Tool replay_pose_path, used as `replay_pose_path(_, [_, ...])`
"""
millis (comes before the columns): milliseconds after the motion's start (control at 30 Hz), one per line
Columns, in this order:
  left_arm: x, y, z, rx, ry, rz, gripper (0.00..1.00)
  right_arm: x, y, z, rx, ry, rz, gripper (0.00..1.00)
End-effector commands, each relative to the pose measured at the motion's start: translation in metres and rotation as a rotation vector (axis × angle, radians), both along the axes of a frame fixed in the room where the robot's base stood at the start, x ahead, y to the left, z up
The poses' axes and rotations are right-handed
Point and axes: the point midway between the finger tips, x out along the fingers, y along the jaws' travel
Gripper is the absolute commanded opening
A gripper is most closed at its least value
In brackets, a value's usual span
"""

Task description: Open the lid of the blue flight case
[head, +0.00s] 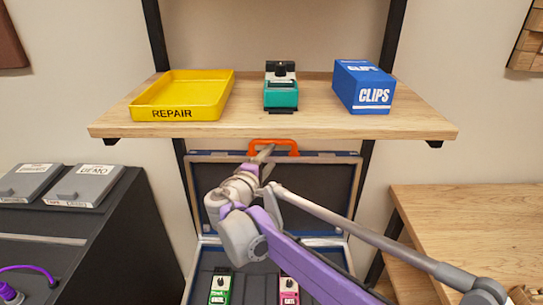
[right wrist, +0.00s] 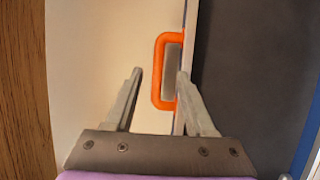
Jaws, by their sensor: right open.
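The blue flight case stands open below the shelf. Its lid (head: 325,185) is raised upright, dark inside with a blue and silver rim; the lid also shows in the right wrist view (right wrist: 250,70). An orange handle (head: 291,146) sits on the lid's top edge; in the right wrist view the handle (right wrist: 158,72) lies between my fingers. My right gripper (head: 263,153) is open at the handle and lid edge; its fingers (right wrist: 160,75) are apart, and I cannot tell whether they touch. The case base (head: 205,270) is partly hidden by my right arm. My left gripper is not in view.
A wooden shelf (head: 325,125) hangs close above the lid, holding a yellow REPAIR tray (head: 215,85), a teal pedal (head: 281,95) and a blue CLIPS box (head: 362,87). Green (head: 220,289) and pink (head: 289,290) pedals lie in the case. A dark cabinet (head: 110,240) and wooden table (head: 470,220) flank it.

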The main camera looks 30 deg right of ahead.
Motion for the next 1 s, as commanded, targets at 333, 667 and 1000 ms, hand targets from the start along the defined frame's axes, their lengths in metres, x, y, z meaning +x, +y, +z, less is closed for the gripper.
replay_pose_path(333, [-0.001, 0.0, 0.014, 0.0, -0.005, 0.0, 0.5, -0.04, 0.057, 0.008, 0.0, 0.0, 0.005, 0.55])
replay_pose_path(667, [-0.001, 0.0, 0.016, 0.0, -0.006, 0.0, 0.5, -0.054, 0.073, 0.009, 0.0, 0.0, 0.001, 0.55])
replay_pose_path(1000, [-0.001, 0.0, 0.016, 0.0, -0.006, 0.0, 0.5, -0.053, 0.073, 0.008, 0.0, 0.0, 0.001, 0.55])
